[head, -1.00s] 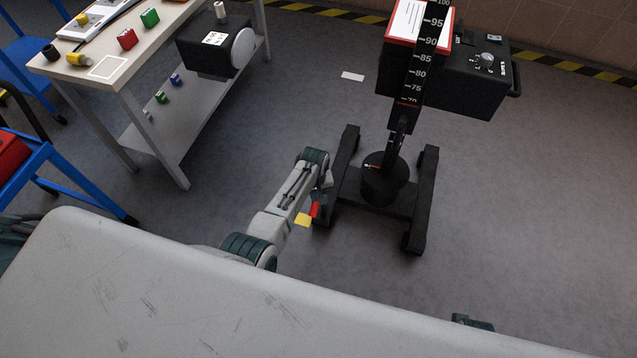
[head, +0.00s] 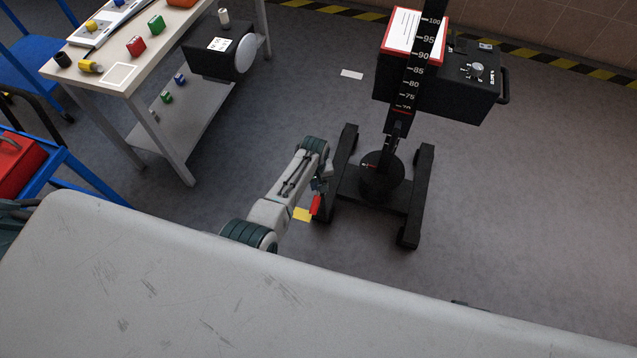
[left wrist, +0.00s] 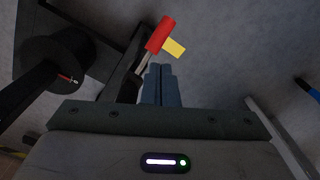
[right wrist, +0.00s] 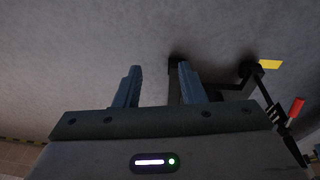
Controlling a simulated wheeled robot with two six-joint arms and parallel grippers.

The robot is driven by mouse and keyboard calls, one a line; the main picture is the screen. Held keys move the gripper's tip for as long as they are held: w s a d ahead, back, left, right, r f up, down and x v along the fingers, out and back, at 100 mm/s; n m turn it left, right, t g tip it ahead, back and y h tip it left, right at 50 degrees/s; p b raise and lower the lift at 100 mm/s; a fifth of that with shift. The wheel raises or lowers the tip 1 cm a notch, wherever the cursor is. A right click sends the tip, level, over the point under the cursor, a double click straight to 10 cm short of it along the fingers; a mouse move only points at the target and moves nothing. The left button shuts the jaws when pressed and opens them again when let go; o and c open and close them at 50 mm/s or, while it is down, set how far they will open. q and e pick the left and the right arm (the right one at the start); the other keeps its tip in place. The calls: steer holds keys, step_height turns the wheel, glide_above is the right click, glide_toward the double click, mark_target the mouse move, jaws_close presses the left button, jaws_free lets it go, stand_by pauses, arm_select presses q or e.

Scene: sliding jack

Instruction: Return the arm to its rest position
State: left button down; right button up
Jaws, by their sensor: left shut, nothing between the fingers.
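My left arm reaches forward in the head view, and its gripper (head: 320,184) is beside the left leg of the black jack stand (head: 388,204). In the left wrist view the left gripper's blue-grey fingers (left wrist: 162,82) are together with nothing between them. The handle also shows in the head view (head: 316,204). My right gripper (right wrist: 159,82) is open and empty in the right wrist view; the head view barely shows the right arm.
A workbench (head: 125,85) with small coloured objects is upper left. A blue cart (head: 85,180) with a red box is at left. Grey floor lies open to the right.

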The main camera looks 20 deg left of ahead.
arm_select(q)
steer(key=shift+s+f, duration=0.1)
steer(key=shift+f, duration=0.05)
arm_select(e)
steer(key=shift+f, duration=0.1)
